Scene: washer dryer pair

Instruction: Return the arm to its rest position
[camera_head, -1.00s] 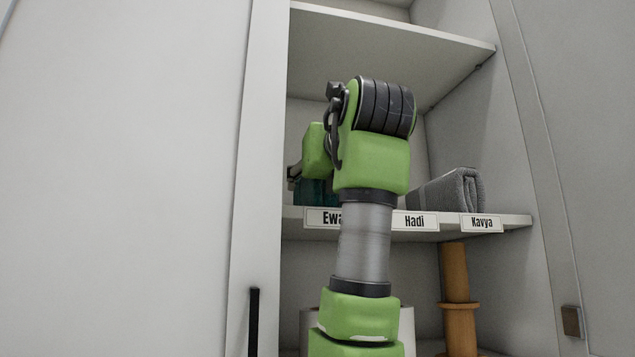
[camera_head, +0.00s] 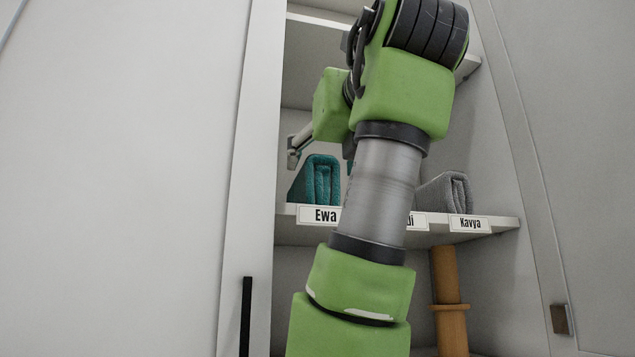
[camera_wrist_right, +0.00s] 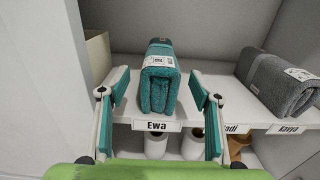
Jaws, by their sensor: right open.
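My right arm reaches up across the middle of the head view, in front of the open cabinet. My right gripper (camera_head: 296,148) shows partly at its left side, above the shelf. In the wrist view the right gripper (camera_wrist_right: 158,80) is open, with nothing between its fingers. A rolled teal towel (camera_head: 317,181) lies on the shelf above the "Ewa" label; in the wrist view this towel (camera_wrist_right: 160,82) lies ahead, between the finger lines but apart from them. My left gripper is not in view.
A grey towel (camera_head: 447,193) lies above the "Kavya" label on the labelled shelf (camera_head: 490,230). The "Hadi" label is partly hidden by my arm. A wooden object (camera_head: 449,290) stands below. The left cabinet panel (camera_head: 120,180) and right door (camera_head: 580,150) flank the opening.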

